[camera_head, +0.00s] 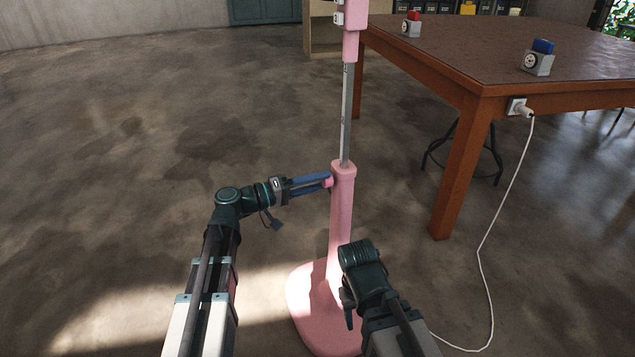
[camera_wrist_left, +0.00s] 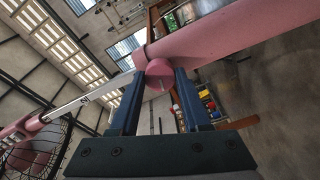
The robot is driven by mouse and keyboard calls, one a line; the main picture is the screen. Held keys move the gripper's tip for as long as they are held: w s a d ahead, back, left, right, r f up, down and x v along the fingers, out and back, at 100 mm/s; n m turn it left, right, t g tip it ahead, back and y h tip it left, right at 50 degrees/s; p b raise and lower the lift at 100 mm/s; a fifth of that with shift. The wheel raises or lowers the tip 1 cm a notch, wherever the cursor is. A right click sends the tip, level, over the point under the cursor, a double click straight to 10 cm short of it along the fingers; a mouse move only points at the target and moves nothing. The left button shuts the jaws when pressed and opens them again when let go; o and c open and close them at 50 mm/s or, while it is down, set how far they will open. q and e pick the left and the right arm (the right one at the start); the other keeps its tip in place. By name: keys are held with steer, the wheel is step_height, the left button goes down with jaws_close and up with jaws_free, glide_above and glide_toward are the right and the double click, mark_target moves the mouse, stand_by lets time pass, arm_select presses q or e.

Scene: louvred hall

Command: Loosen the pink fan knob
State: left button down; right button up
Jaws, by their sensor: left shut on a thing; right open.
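The pink fan stand (camera_head: 341,225) rises from its pink base (camera_head: 318,305) on the floor, with a thin grey pole (camera_head: 347,115) coming out of its top. The pink knob (camera_head: 328,182) sits on the left side of the stand's upper end. My left gripper (camera_head: 326,182) is shut on the knob, a finger on each side of it. In the left wrist view the round knob (camera_wrist_left: 159,73) shows between the fingertips, and the fan's round cage (camera_wrist_left: 38,150) is at lower left. My right gripper (camera_head: 349,312) is low beside the stand, its fingers mostly hidden.
A brown table (camera_head: 466,95) stands at right, with a grey box with a red top (camera_head: 411,25) and one with a blue top (camera_head: 538,60). A white cord (camera_head: 487,235) hangs from a socket (camera_head: 517,107) to the floor. The floor at left is clear.

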arm_select(q)
steer(key=n, duration=0.4)
steer(key=shift+n, duration=2.1)
steer(key=shift+c, duration=1.8)
jaws_free()
steer(key=v, duration=1.3)
steer(key=shift+a, duration=0.35)
steer(key=shift+s+f, duration=0.1)
steer(key=shift+s, duration=0.05)
